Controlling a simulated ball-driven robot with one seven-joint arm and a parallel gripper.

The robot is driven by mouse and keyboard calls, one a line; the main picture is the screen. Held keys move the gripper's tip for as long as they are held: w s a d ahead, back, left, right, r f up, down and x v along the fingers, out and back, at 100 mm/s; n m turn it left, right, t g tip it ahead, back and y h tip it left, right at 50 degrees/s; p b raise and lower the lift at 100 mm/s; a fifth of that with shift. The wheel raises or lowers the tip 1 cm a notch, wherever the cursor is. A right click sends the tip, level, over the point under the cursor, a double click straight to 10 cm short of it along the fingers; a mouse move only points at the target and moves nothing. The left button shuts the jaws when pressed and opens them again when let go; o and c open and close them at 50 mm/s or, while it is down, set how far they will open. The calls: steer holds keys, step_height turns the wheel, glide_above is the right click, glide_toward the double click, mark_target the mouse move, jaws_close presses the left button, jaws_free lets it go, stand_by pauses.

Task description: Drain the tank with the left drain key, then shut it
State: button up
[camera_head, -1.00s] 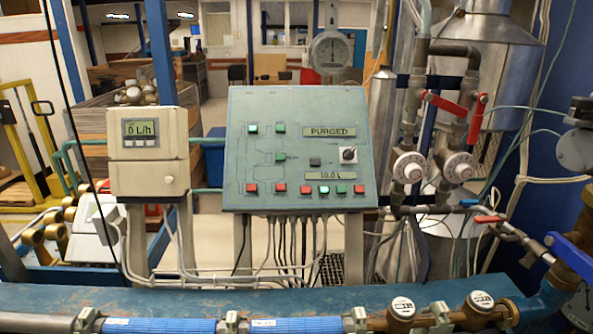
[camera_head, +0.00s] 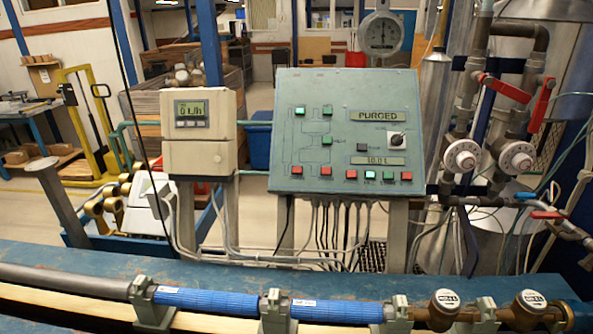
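The control panel (camera_head: 345,135) stands upright on posts in the middle of the view. Its upper display (camera_head: 377,115) reads PURGED and its lower display (camera_head: 386,161) seems to read 10.0 L. A row of green and red keys runs along its lower edge, with a red key (camera_head: 297,170) at the far left, another red key (camera_head: 325,171) beside it, and a lit green key (camera_head: 369,174) further right. The key labels are too small to read. A black rotary switch (camera_head: 397,140) sits at the right. My gripper is not in view, and nothing touches the panel.
A grey flow meter box (camera_head: 200,130) reading 0 L/h stands left of the panel. Red-handled valves (camera_head: 507,88) and pipes are at right. A blue bench (camera_head: 240,272) with a blue-sleeved pipe (camera_head: 210,302) and brass meters (camera_head: 443,308) crosses the front.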

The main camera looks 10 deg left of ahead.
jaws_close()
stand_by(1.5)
